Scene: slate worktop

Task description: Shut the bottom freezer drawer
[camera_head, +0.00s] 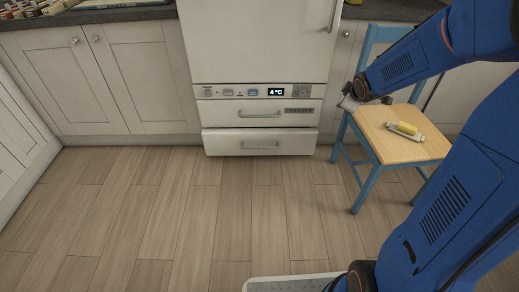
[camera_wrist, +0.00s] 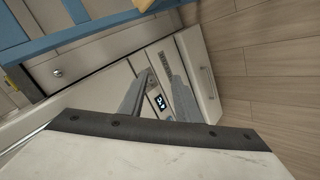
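The bottom freezer drawer (camera_head: 230,142) is white with a bar handle, at the foot of the fridge in the head view. It appears to stand slightly forward of the upper freezer drawer (camera_head: 218,113), though the gap is hard to judge. In the wrist view the bottom drawer (camera_wrist: 196,62) is on the right, beside the floor, with its handle showing. My gripper (camera_head: 347,98) is right of the drawers, in front of the chair's back, apart from the drawers. In the wrist view its two grey fingers (camera_wrist: 157,78) are apart with nothing between them.
A blue chair with a wooden seat (camera_head: 388,145) stands right of the fridge (camera_head: 255,40), close to my gripper. White cabinets (camera_head: 110,85) stand left. The wooden floor (camera_head: 190,215) before the drawers is clear.

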